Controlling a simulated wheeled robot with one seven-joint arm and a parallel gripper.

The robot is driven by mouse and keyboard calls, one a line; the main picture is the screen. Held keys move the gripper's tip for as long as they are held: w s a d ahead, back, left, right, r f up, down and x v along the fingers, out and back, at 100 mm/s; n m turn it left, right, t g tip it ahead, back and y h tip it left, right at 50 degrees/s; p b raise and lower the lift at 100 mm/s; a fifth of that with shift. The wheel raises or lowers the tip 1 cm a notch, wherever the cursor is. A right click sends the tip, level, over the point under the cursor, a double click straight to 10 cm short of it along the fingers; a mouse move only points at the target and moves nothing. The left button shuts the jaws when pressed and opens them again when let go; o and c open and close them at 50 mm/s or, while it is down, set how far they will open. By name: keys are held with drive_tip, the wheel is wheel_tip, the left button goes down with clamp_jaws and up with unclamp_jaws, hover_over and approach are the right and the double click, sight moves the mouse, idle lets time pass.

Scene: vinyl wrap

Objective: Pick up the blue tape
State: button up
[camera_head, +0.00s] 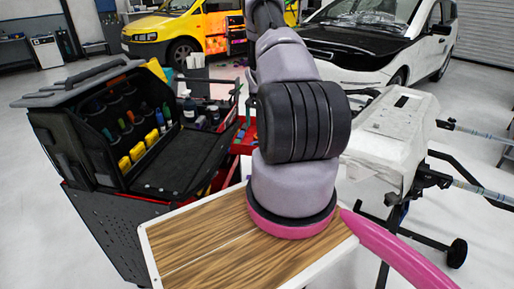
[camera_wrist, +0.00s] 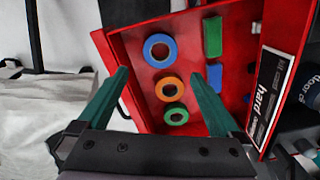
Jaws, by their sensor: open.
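The blue tape (camera_wrist: 147,50) is a ring lying flat in a red tray (camera_wrist: 127,48) in the wrist view, above an orange tape ring (camera_wrist: 159,88) and a green tape ring (camera_wrist: 167,116). My gripper (camera_wrist: 161,75) is open and empty, with its two green fingers spread. In the picture, the blue tape lies just beyond the fingertips, between their lines. The fingers do not visibly touch it. In the head view, my arm hides the gripper and the tapes; only a bit of the red tray (camera_head: 243,147) shows.
A green block (camera_wrist: 213,36) and a blue block (camera_wrist: 215,78) lie right of the rings. The tray's right wall carries a label (camera_wrist: 268,90). A black tool case (camera_head: 170,178) stands left of my arm, and a white covered object (camera_head: 395,125) stands to the right.

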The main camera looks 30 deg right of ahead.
wheel_tip(320, 180, down, 11)
drive_tip(key=shift+r, duration=0.1)
idle(0.4)
drive_tip(key=shift+r, duration=0.1)
drive_tip(key=c, duration=1.1)
